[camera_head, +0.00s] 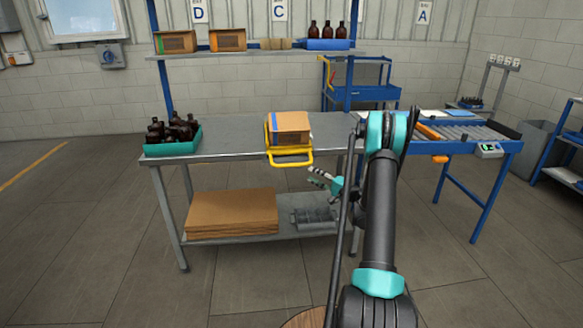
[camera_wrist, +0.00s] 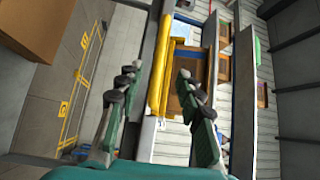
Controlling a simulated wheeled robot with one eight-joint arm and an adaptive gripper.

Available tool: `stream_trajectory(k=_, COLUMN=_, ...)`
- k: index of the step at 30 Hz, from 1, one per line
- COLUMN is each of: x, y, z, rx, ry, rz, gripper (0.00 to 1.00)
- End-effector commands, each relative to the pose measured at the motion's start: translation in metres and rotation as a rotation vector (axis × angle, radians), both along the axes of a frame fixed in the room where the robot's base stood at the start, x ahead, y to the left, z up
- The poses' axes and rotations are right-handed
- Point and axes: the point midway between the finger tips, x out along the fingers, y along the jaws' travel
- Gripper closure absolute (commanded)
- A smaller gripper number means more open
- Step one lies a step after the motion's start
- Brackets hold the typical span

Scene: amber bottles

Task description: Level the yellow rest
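The yellow rest (camera_head: 290,161) is at the front edge of the grey workbench, its yellow bar jutting out in front. A cardboard box (camera_head: 289,122) with a blue stripe sits on it. I cannot tell exactly how far the rest is tilted. My gripper (camera_head: 316,178) is below and to the right of the yellow bar, apart from it. In the wrist view my gripper (camera_wrist: 156,78) is open and empty, its two dark-tipped fingers spread. The yellow bar (camera_wrist: 160,70) shows beyond and between them, with the box (camera_wrist: 186,70) just to its right.
A teal bin (camera_head: 172,147) of amber bottles stands at the workbench's left end. The workbench (camera_head: 232,135) is bare between bin and rest. Flat cardboard (camera_head: 232,213) lies on the lower shelf. A blue-framed roller table (camera_head: 470,133) stands to the right.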

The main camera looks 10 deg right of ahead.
Motion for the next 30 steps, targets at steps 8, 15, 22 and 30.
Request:
stream_trajectory(k=8, x=0.039, y=0.041, z=0.004, rx=0.000, ry=0.000, rz=0.004, gripper=0.63)
stream_trajectory(k=15, x=0.070, y=0.072, z=0.008, rx=-0.002, ry=0.000, rz=0.003, gripper=0.63)
stream_trajectory(k=22, x=0.087, y=0.088, z=0.010, rx=-0.002, ry=0.000, rz=0.001, gripper=0.63)
stream_trajectory(k=30, x=0.090, y=0.091, z=0.010, rx=-0.001, ry=0.000, rz=0.000, gripper=0.63)
